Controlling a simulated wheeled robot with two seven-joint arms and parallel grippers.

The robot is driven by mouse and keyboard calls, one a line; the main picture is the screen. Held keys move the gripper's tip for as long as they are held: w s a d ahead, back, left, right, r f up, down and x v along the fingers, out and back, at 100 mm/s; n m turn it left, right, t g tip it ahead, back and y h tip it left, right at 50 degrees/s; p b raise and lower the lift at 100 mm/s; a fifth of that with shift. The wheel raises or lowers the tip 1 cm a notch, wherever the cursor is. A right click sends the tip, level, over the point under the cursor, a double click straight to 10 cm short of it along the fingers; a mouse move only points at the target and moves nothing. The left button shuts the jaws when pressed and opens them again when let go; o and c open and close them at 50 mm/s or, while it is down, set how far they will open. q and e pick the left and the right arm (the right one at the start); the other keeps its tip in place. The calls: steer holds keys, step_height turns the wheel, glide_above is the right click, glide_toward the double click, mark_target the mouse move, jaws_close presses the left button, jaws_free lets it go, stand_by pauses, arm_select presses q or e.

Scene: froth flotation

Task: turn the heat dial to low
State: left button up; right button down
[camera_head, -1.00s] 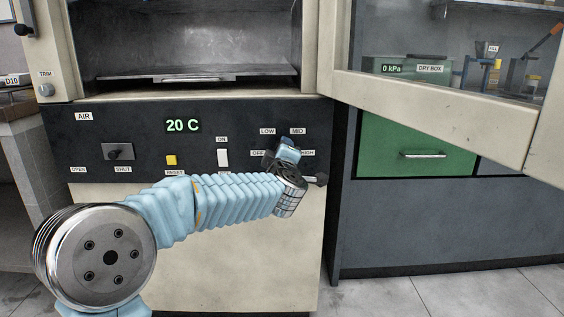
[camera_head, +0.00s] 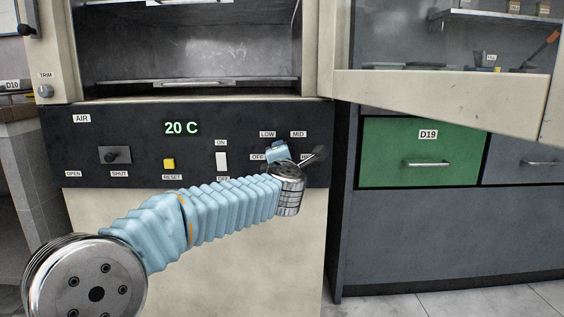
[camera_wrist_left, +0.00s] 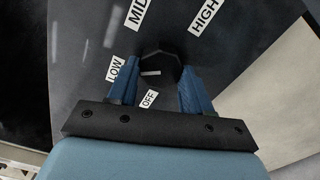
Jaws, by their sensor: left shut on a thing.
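The heat dial (camera_wrist_left: 160,66) is a dark round knob with a pale mark, in the left wrist view. Its mark lies on the left of the knob, on the side of the LOW label (camera_wrist_left: 115,69); its exact setting is hard to tell. The OFF label (camera_wrist_left: 150,99) is below it, with MID (camera_wrist_left: 136,12) and HIGH (camera_wrist_left: 205,15) above. My left gripper (camera_wrist_left: 160,85) has its blue fingers on either side of the dial and is shut on it. In the head view my left gripper (camera_head: 278,152) covers the dial. My right gripper is out of view.
The black panel (camera_head: 110,135) also carries a 20 C display (camera_head: 182,128), an air knob (camera_head: 116,155), a yellow reset button (camera_head: 169,164) and a white switch (camera_head: 222,160). A glazed door (camera_head: 440,93) stands at right, above a green drawer (camera_head: 390,165).

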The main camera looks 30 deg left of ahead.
arm_select(q)
steer(key=shift+f+n, duration=0.1)
steer(key=shift+n, duration=0.2)
steer(key=o, duration=1)
steer(key=shift+o, duration=0.2)
steer(key=shift+s, duration=0.1)
steer(key=v, duration=1.3)
steer(key=shift+s+d+p, duration=0.2)
steer(key=shift+d+p, duration=0.05)
steer(key=shift+p, duration=0.1)
steer(key=shift+f, duration=0.1)
